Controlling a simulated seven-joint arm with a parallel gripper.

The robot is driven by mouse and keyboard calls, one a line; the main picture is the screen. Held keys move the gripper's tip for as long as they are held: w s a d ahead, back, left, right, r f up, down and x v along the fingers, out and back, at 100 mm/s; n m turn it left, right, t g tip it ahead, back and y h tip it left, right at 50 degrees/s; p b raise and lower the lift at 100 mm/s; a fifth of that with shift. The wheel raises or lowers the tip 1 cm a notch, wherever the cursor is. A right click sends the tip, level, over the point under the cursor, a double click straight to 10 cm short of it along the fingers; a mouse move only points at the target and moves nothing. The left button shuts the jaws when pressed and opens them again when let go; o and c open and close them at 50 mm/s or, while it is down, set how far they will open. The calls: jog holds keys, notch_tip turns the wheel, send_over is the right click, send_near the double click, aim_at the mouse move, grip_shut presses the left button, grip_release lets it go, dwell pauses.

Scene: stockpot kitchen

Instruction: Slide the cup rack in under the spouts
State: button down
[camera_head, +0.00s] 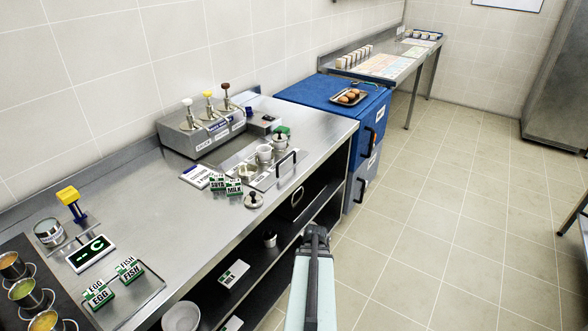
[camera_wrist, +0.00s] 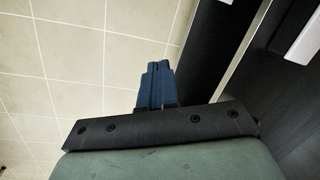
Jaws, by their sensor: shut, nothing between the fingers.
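The cup rack (camera_head: 268,180) is a flat metal tray on the steel counter, with an upright black-framed handle (camera_head: 287,163) at its right end. The rack lies in front of the dispenser, apart from the wall. My gripper (camera_head: 316,232) is in front of the counter, over the floor side, lower right of the rack and not touching it. Its blue fingers (camera_wrist: 155,85) are together and empty.
Green-and-white cartons (camera_head: 225,185) and a black-knobbed lid (camera_head: 254,200) sit close to the rack's front. A white sign card (camera_head: 196,176) lies at its left. Dark open shelves (camera_head: 270,260) are below the counter. Open tiled floor (camera_head: 450,220) lies to the right.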

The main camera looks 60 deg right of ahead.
jog(key=s+d+r+m+t+h, duration=0.1)
jog(key=s+d+r+m+t, duration=0.15)
jog(key=d+r, duration=0.65)
jog(key=s+d+r+m+t+h, duration=0.2)
jog(key=d+r+t, duration=0.1)
jog(key=d+r, duration=0.55)
jog(key=w+d+r+t+y, duration=0.1)
jog(key=w+r+t, duration=0.35)
jog(key=r, duration=0.45)
jog(key=w+r+t, duration=0.3)
jog(key=r+t, duration=0.2)
jog(key=r, duration=0.4)
jog(key=shift+m+y, duration=0.25)
jog(key=shift+y, duration=0.05)
jog(key=w+f, duration=0.1)
jog(key=w, duration=0.3)
jog(key=w+f, duration=0.1)
jog(key=w, duration=0.4)
jog(key=w+f, duration=0.1)
jog(key=w, duration=0.3)
jog(key=shift+w+f, duration=0.15)
jog(key=shift+w, duration=0.15)
jog(key=shift+w, duration=0.1)
jog(key=w, duration=1.8)
jog(key=shift+w, duration=0.35)
